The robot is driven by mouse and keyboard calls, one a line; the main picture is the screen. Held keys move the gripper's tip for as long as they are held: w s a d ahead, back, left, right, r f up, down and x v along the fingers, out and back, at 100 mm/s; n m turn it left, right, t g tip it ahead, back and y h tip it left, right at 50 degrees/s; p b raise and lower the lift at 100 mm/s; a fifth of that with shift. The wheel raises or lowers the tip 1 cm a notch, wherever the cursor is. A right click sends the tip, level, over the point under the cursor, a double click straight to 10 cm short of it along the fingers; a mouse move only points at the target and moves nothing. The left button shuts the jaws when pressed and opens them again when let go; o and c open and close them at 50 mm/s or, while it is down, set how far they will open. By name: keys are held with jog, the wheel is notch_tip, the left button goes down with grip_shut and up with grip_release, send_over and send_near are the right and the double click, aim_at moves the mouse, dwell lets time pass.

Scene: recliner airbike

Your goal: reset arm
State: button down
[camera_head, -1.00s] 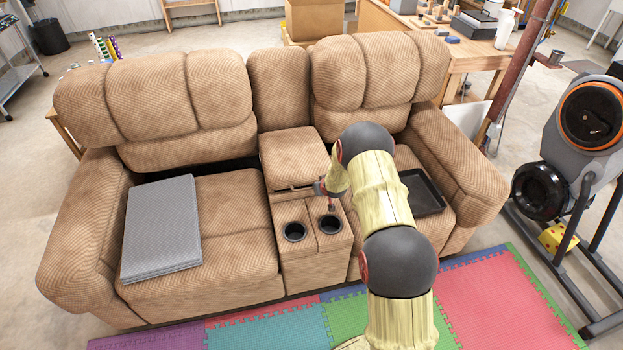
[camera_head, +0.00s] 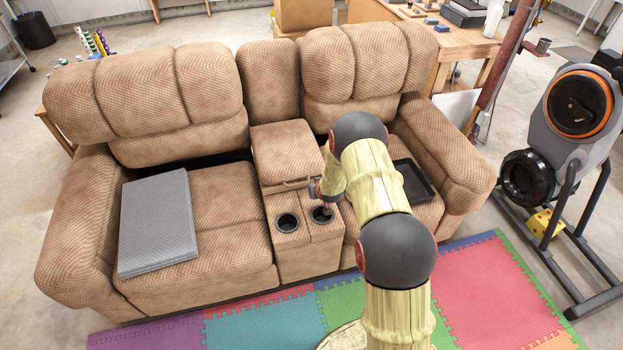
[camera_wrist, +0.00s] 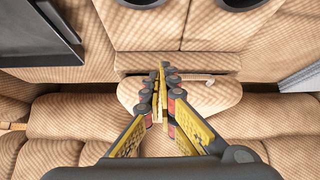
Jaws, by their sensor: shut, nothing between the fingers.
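My gripper (camera_head: 326,209) hangs over the centre console (camera_head: 300,258) of the brown recliner sofa, beside the right cup holder (camera_head: 321,215). In the wrist view my gripper (camera_wrist: 163,70) points at the console; its two yellow fingers come together at the tips with nothing between them. My arm rises from the bottom of the head view and bends over the right seat, hiding part of it. In the head view I cannot tell whether the fingertips touch the cup holder.
A grey folded pad (camera_head: 158,222) lies on the left seat. A black tray (camera_head: 414,180) lies on the right seat, partly behind my arm. An exercise bike (camera_head: 573,110) stands at right. Coloured foam mats (camera_head: 265,328) cover the floor in front. A workbench (camera_head: 464,45) stands behind.

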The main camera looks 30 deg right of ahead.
jog(key=s+f+g, duration=0.1)
jog(key=s+f, duration=0.1)
jog(key=s, duration=0.2)
jog(key=s+a+f+g, duration=0.1)
jog(key=s+f, duration=0.1)
jog(key=s, duration=0.2)
jog(key=s+f+g, duration=0.1)
jog(key=s+f, duration=0.1)
jog(key=s, duration=0.2)
jog(key=shift+s+a+g+p, duration=0.3)
jog(key=shift+a+g, duration=0.1)
jog(key=s+a+r, duration=0.6)
jog(key=s+r, duration=0.4)
jog(key=r, duration=0.8)
jog(key=s+a+r+n+y, duration=0.1)
jog(key=s+a+r, duration=0.5)
jog(key=r, duration=1.2)
jog(key=s+a+r+t, duration=0.1)
jog(key=s+a+r, duration=0.5)
jog(key=s+r, duration=0.9)
notch_tip(320, 180, up, 3)
jog(key=shift+a+f+n, duration=0.1)
jog(key=shift+a+n, duration=0.1)
jog(key=shift+n, duration=0.1)
